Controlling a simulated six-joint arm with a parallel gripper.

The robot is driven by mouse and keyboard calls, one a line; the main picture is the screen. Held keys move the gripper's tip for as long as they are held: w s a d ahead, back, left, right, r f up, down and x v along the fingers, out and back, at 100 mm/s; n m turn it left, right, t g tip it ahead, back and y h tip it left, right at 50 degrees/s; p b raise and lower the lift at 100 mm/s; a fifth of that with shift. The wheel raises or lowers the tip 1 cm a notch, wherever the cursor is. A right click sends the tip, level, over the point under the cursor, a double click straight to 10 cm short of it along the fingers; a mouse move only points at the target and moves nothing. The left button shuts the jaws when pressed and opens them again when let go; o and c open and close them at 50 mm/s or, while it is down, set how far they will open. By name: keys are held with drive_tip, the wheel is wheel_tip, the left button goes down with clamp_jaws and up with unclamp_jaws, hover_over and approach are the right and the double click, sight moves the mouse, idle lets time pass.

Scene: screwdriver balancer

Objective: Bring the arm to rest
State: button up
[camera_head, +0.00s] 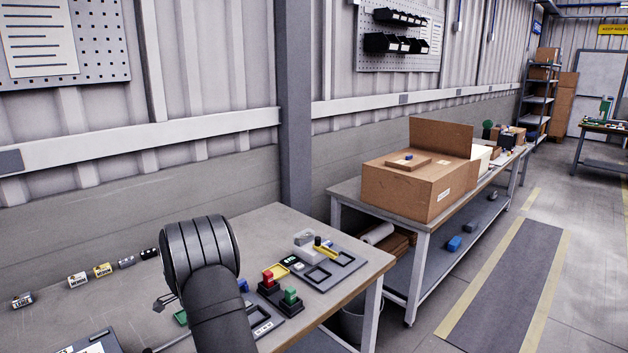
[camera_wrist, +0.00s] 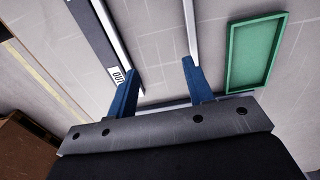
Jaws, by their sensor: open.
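My gripper (camera_wrist: 157,75) shows in the wrist view as two blue fingers, spread apart with nothing between them. Below and between the fingers is the grey bench surface, crossed by pale lines. A green tray (camera_wrist: 256,52) lies to the right of the fingers, apart from them. A dark bar with a white label (camera_wrist: 98,42) lies by the left finger. In the head view my dark arm stands over the workbench (camera_head: 285,222), and it hides most of the gripper.
Several small labelled pieces (camera_head: 78,280) line the left. A second bench with a cardboard box (camera_head: 405,190) stands beyond.

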drive_tip(key=shift+w+d, duration=0.4)
drive_tip(key=shift+r, duration=0.45)
drive_tip(key=o, duration=1.2)
drive_tip(key=shift+c, duration=0.2)
drive_tip(key=s+a+r+n, duration=0.7)
drive_tip(key=s+r+n, duration=0.2)
drive_tip(key=s+r, duration=0.25)
drive_tip(key=s+a+r+n, duration=0.6)
drive_tip(key=s+r+n, duration=0.35)
drive_tip(key=r, duration=0.35)
drive_tip(key=shift+m, duration=0.25)
wheel_tip(320, 180, down, 10)
drive_tip(key=shift+f, duration=0.15)
